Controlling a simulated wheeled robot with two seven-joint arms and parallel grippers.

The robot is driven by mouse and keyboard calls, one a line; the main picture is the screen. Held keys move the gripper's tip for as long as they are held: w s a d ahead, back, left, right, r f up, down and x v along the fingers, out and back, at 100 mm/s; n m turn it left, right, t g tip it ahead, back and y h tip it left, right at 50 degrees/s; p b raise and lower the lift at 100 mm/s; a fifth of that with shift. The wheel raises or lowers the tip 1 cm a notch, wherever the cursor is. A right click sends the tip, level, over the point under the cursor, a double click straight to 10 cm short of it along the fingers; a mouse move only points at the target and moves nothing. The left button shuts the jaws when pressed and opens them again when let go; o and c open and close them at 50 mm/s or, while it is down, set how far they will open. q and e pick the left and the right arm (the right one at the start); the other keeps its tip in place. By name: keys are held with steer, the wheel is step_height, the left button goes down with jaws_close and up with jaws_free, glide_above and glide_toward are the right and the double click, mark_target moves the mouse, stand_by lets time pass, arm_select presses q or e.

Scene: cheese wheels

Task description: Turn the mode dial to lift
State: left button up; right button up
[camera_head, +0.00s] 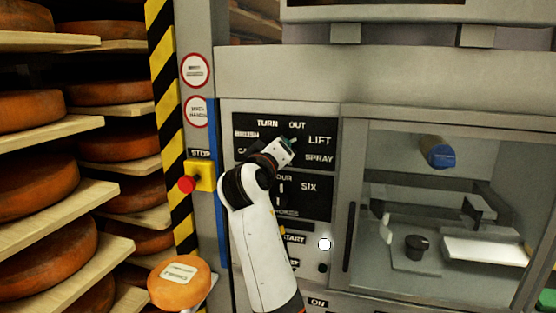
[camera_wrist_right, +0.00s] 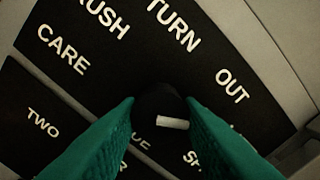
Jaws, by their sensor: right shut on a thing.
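The mode dial (camera_wrist_right: 158,103) is a black knob with a white mark, seen between my green fingers in the right wrist view. My right gripper (camera_wrist_right: 160,118) is shut on it, one finger on each side. In the head view my right gripper (camera_head: 290,144) is at the upper black panel and hides the dial. The word LIFT (camera_head: 320,140) is printed right of the gripper, below OUT (camera_head: 297,125) and above SPRAY (camera_head: 320,158). A finger hides LIFT in the wrist view. I cannot tell which word the mark points to. My left gripper is not in view.
A lower black panel (camera_head: 318,205) with number words sits under the mode panel. A red stop button (camera_head: 187,185) on a yellow box sticks out at left. A glass-fronted chamber (camera_head: 400,150) is at right. Shelves of cheese wheels (camera_head: 115,92) fill the left side.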

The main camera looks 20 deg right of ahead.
steer(key=shift+f+m+b, duration=0.25)
steer(key=shift+m+b, duration=0.15)
steer(key=shift+m, duration=0.5)
steer(key=o, duration=0.9)
steer(key=shift+c, duration=0.2)
steer(key=shift+o, duration=0.5)
steer(key=shift+r, duration=0.15)
